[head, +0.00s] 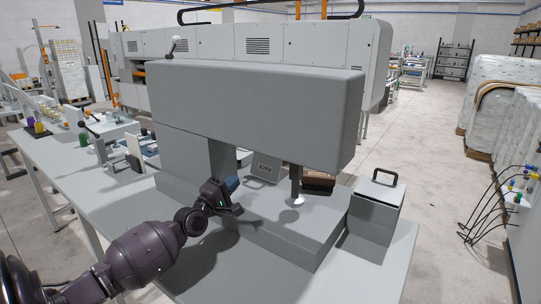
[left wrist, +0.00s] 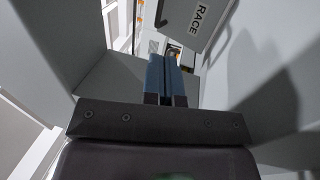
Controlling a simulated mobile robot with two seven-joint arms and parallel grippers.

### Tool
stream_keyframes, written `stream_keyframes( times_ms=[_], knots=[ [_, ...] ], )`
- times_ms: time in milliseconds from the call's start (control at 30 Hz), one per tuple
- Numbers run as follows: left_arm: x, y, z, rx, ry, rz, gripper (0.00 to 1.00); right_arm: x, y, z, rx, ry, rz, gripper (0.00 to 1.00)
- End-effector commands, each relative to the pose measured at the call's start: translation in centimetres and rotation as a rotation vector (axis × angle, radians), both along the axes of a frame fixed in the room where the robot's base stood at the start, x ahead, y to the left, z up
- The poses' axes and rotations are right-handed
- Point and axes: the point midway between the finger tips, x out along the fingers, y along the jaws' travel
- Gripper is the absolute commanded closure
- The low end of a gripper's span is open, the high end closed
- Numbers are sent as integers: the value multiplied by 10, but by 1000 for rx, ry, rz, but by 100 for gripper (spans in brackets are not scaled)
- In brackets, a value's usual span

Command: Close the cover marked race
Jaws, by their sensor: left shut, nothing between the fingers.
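The cover marked RACE (head: 265,167) is a small grey plate under the overhanging arm of a large grey sewing machine (head: 250,110). It stands tilted above the machine's bed (head: 262,211), apparently open. In the left wrist view the cover (left wrist: 197,27) is at the top, with its black-on-white label running steeply. My left gripper (head: 233,184) is just left of the cover in the head view, low over the bed. Its blue fingers (left wrist: 168,78) are together and empty, pointing toward the area beside the cover. I cannot tell whether they touch it. The cover's hinge is not clear. My right gripper is not in view.
A presser post with a round foot (head: 296,200) stands right of the cover, with a brown box (head: 319,181) behind it. A grey box with a black handle (head: 377,207) stands at the right. The machine's overhanging arm limits room above.

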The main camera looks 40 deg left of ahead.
Motion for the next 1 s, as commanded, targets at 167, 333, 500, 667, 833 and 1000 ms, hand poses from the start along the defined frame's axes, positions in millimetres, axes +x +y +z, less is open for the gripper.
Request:
stream_keyframes(
  times_ms=[167, 333, 500, 667, 833, 1000],
  knots=[
    [-1, 3, 1, 3, -4, 7, 100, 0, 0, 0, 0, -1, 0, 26],
    [16, 5, 6, 3, -6, 7, 100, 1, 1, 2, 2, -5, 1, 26],
    [41, 7, 11, 4, -4, 6, 100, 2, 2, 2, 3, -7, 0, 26],
    [64, 10, 17, 4, -4, 6, 100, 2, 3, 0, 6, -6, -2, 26],
    [88, 12, 22, 4, -4, 6, 100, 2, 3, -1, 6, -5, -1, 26],
    [110, 15, 27, 3, -3, 7, 100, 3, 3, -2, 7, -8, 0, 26]
  ],
)
